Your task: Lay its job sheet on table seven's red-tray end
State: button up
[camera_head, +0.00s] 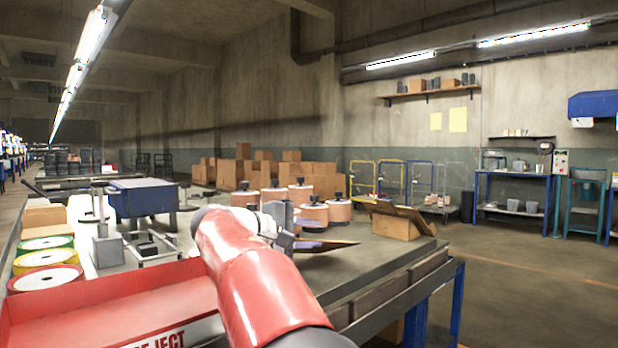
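My red arm reaches from the bottom middle over the table (375,262). My gripper (290,232), grey, is at its far end and partly hidden by the arm. A thin, flat brown sheet-like thing (335,245) extends right from the gripper, with a small purple patch beside it. I cannot tell whether the fingers grip it or whether it is the job sheet.
Several copper-coloured drums with black knobs (314,213) stand behind my gripper. An open brown carton (398,220) stands at the table's right edge. Yellow and green rolls (45,258) lie at left. Bare tabletop lies right of my arm; open floor (530,270) lies beyond.

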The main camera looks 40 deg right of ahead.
notch_tip(320, 180, up, 17)
jog(key=p, duration=0.2)
dwell(0.4)
jog(key=shift+a, duration=0.1)
